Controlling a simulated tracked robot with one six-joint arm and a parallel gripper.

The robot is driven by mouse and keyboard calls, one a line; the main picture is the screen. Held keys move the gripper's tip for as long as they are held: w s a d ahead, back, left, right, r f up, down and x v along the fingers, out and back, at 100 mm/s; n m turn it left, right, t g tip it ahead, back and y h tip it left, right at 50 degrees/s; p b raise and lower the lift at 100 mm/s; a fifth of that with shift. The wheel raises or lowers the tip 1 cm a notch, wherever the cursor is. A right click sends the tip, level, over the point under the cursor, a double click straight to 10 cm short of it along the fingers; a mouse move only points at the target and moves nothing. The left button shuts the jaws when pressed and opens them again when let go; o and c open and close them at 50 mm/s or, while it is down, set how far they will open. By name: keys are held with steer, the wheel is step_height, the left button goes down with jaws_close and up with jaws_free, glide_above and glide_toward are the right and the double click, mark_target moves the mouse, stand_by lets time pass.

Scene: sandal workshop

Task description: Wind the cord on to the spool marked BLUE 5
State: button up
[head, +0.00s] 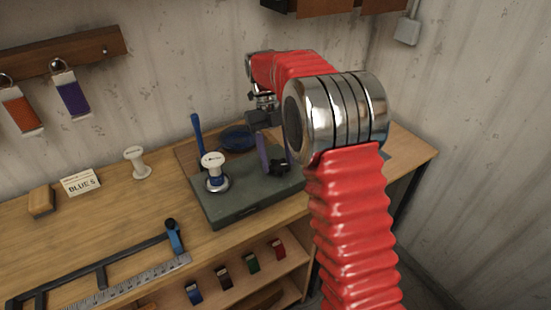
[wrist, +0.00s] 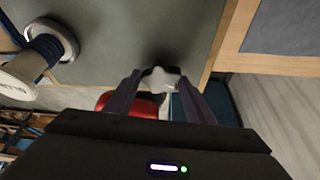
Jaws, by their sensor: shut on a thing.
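A white spool (head: 213,160) with blue cord around its core stands on a round metal seat on a dark green base (head: 225,207). It also shows at the left of the wrist view (wrist: 30,68); I cannot read its whole label. A star-shaped knob (head: 279,166) is at the base's right end. In the wrist view the knob (wrist: 160,80) sits between the fingers of my gripper (wrist: 161,92), which is shut on it. In the head view my arm partly hides my gripper (head: 270,156).
A card reading BLUE 5 (head: 81,183) stands beside a bare white spool (head: 137,163). A tan block (head: 41,201) is at far left. A bow-shaped tool (head: 105,266) and a steel ruler (head: 125,284) lie in front. The bench (head: 95,225) is clear between.

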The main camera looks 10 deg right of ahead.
steer(key=shift+s+d+f, duration=0.1)
steer(key=shift+s+d, duration=0.05)
steer(key=shift+d, duration=0.05)
steer(key=o, duration=1)
steer(key=shift+a, duration=0.1)
steer(key=shift+o, duration=0.2)
